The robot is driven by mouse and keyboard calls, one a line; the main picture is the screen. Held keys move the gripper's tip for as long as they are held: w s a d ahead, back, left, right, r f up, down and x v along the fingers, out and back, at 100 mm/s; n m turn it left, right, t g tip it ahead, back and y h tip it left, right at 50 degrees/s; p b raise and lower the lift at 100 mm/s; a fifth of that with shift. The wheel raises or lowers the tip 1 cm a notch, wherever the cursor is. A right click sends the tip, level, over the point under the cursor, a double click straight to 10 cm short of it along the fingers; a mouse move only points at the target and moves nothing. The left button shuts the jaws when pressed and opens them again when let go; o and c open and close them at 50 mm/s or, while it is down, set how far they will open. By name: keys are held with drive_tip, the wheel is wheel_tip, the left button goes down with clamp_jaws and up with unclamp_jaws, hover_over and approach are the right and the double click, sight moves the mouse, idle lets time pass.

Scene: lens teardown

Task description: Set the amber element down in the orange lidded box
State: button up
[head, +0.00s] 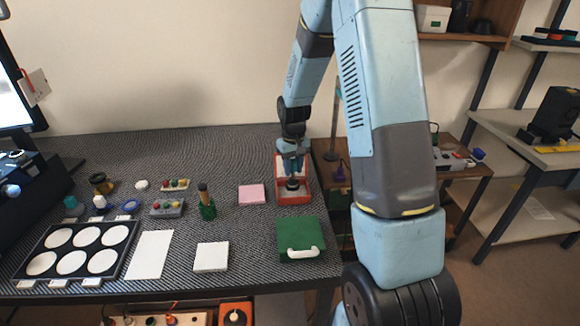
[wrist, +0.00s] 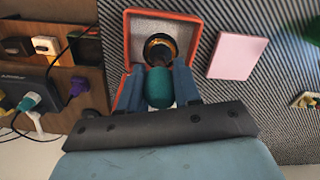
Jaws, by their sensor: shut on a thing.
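The orange box (head: 280,192) stands at the back right of the table with its lid up; it also shows in the wrist view (wrist: 128,50), with a pale grey lining. My gripper (head: 292,170) points down into it. In the wrist view my gripper (wrist: 158,84) is shut on a teal bulb-shaped tool (wrist: 160,92). Beyond the tool's end is a dark round piece with an amber rim (wrist: 160,45), seemingly the amber element, over the lining. The tool partly hides it. I cannot tell whether it touches the box floor or hangs from the tool.
A pink pad (head: 252,194) lies just left of the box. A green box with a white handle (head: 300,240) stands in front. A white pad (head: 211,257), a green bottle (head: 207,208) and a tray with white discs (head: 45,275) are farther left. The table's right edge is close.

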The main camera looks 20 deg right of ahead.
sight(293, 175)
drive_tip(key=shift+f, duration=1.7)
idle(2.0)
drive_tip(key=shift+r, duration=5)
